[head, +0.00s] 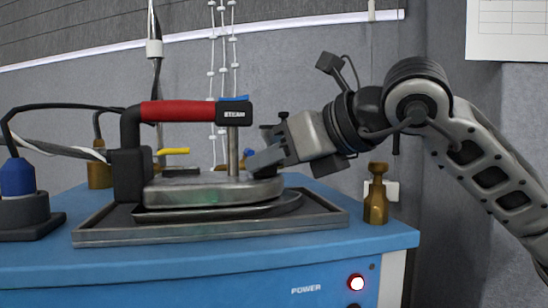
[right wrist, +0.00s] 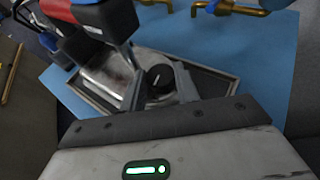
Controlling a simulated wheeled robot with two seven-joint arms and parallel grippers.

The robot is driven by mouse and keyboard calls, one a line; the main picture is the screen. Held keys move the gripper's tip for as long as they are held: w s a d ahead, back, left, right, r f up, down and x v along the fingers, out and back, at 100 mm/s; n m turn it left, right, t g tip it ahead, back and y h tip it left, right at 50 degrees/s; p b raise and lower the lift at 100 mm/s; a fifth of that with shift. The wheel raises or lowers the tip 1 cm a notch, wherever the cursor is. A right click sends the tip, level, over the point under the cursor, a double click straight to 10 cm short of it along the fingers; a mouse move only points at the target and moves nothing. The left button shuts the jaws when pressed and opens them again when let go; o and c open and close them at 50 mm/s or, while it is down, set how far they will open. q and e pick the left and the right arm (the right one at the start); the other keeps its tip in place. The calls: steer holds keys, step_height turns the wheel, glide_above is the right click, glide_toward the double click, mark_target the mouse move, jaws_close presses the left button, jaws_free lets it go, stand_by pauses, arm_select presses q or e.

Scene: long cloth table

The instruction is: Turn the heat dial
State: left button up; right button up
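A steam iron (head: 215,190) with a red handle and a black end marked STEAM sits on a grey metal tray (head: 215,237). My right gripper (head: 257,160) reaches in from the right, close to the iron's right end, behind the steel post. In the right wrist view, the black round heat dial (right wrist: 159,76) with a white pointer line lies on the iron's metal body, between my two spread fingers. The fingers look apart; whether either touches the dial cannot be told. The dial is hidden in the head view. My left gripper is not in view.
The iron's red handle (head: 180,111) and post stand close beside my gripper. A brass fitting (head: 376,195) stands at the blue station's right. A blue-topped fitting (head: 18,183) stands at left. Cords hang behind.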

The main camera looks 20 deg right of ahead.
steer(key=c, duration=0.3)
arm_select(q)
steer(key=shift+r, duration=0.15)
